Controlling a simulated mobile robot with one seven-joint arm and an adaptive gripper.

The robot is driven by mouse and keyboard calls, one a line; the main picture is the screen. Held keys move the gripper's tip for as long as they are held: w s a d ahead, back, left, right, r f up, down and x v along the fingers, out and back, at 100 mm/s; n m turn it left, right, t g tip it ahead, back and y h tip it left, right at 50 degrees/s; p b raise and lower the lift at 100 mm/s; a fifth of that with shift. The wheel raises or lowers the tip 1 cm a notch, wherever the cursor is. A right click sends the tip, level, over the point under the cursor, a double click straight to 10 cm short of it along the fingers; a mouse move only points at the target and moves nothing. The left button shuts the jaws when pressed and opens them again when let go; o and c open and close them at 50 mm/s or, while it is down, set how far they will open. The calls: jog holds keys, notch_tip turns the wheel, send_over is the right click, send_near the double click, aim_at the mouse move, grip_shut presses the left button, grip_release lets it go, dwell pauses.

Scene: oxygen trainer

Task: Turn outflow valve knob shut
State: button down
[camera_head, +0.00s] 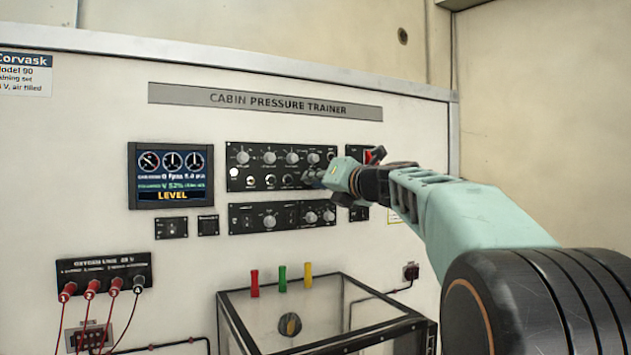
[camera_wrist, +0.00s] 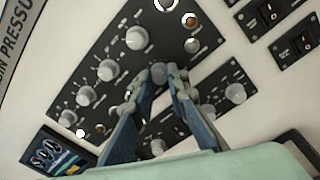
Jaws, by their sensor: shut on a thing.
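The upper black control panel (camera_head: 238,158) carries rows of round knobs under the cabin pressure trainer sign. My gripper (camera_head: 311,178) is at the right end of this panel's lower row. In the wrist view, the two fingers of my gripper (camera_wrist: 166,82) point at the panel and close around a small grey knob (camera_wrist: 159,72). The fingers partly hide this knob, and its label is too small to read, so I cannot confirm it is the outflow valve knob. The display (camera_head: 171,175) shows small dials, a line with 52% and the word LEVEL in yellow.
Other knobs stand close around my fingers, such as a larger one (camera_wrist: 137,38). A lower knob panel (camera_head: 240,221) sits just beneath. A glass-sided box (camera_head: 379,336) juts out below, with coloured handles (camera_head: 282,279) above it. Red plugs (camera_head: 90,288) are at lower left.

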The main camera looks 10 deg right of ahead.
jog(key=shift+n, duration=0.3)
jog(key=m+h+b, duration=0.1)
jog(key=m+b, duration=1.1)
jog(key=m, duration=2.1)
jog(key=shift+m+b, duration=0.4)
dwell(0.6)
